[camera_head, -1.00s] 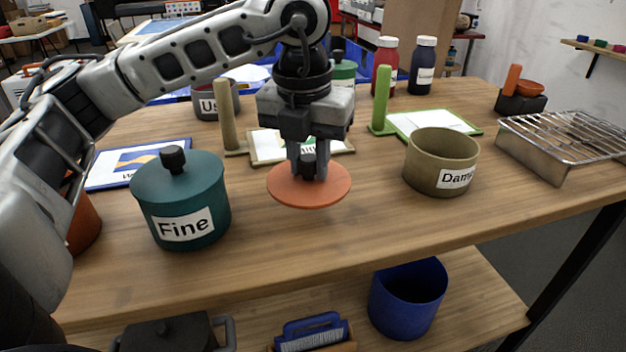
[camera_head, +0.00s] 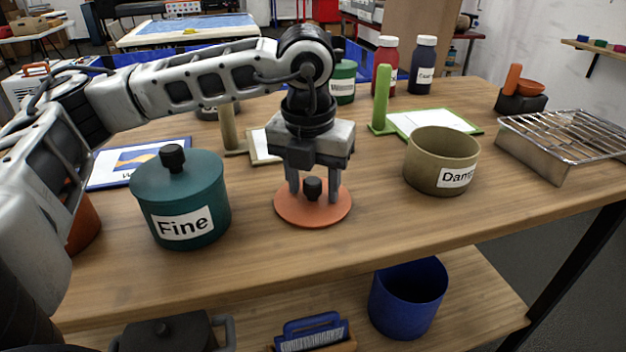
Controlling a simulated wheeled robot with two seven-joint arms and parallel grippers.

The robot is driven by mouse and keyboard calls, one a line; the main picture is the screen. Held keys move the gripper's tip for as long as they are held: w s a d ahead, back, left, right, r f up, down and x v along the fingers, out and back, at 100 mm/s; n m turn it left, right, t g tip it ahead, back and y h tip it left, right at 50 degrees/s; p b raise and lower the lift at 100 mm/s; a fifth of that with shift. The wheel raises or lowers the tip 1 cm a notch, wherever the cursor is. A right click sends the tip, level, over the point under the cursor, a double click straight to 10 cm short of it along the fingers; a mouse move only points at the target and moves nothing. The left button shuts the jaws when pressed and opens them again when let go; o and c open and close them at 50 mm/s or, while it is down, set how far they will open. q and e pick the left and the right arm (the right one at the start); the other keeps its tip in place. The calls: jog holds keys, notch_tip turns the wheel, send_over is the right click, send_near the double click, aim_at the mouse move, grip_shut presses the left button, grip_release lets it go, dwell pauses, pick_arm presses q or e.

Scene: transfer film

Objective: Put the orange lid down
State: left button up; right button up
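The orange lid (camera_head: 293,213), a flat disc with a black knob (camera_head: 313,188), lies on the wooden tabletop (camera_head: 370,235) in the middle of the head view. My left gripper (camera_head: 313,192) is right above it, pointing down. Its two fingers stand apart on either side of the knob, with gaps between them and the knob. My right gripper is not in view.
A teal pot labelled "Fine" (camera_head: 180,205) with its lid on stands to the left. An open olive pot labelled "Damp" (camera_head: 432,165) stands to the right. A wire rack (camera_head: 565,135) is at the far right. The table front is clear.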

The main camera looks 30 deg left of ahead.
aim_at(310, 185)
pick_arm(q)
jog(key=shift+r, duration=0.1)
jog(key=shift+r+p, duration=0.25)
jog(key=shift+p, duration=0.1)
notch_tip(310, 185, up, 12)
jog(key=s, duration=0.1)
jog(key=shift+s+d+f, duration=0.2)
jog(key=shift+s, duration=0.05)
